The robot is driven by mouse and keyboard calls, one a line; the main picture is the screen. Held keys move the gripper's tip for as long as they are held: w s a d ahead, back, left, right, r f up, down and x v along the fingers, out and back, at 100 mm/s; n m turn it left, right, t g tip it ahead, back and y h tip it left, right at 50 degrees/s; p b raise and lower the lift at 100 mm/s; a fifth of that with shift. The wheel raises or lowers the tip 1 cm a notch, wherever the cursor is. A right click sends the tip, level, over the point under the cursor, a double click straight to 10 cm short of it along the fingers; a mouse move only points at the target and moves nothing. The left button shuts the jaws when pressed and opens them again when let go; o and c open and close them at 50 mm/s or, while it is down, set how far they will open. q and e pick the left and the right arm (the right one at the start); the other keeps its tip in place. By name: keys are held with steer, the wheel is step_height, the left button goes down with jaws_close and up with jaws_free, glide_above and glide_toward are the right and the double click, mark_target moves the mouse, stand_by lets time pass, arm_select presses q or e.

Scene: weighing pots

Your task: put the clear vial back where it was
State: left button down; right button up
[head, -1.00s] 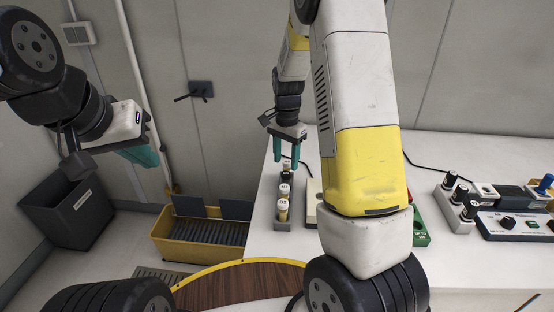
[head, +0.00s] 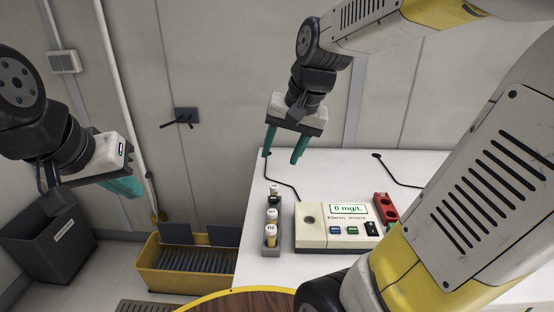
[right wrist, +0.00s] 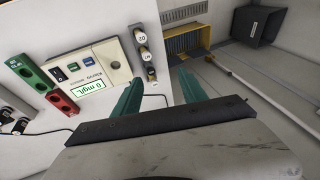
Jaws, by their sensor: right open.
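A narrow grey rack (head: 271,241) stands at the left of the white bench with vials upright in a row. Two nearer vials (head: 271,216) have pale labelled caps and amber bodies. My right gripper (head: 282,156) is open and empty, above and behind the rack. My left gripper (head: 125,186) hangs at the left, away from the bench; its finger gap is hidden.
A cream meter (head: 338,238) reading 0 mg/L stands right of the rack, with a dark round well. A red block (head: 385,207) is beyond it. A yellow crate (head: 190,282) and dark bin (head: 45,240) are off the bench. The bench's back is mostly clear, except cables.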

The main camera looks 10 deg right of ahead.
steer(key=s+r+n+t, duration=0.1)
steer(key=s+n+t, duration=0.1)
steer(key=s, duration=0.7)
steer(key=shift+a+r+n, duration=0.3)
steer(key=shift+a+n, duration=0.1)
steer(key=shift+n, duration=0.5)
stand_by(1.8)
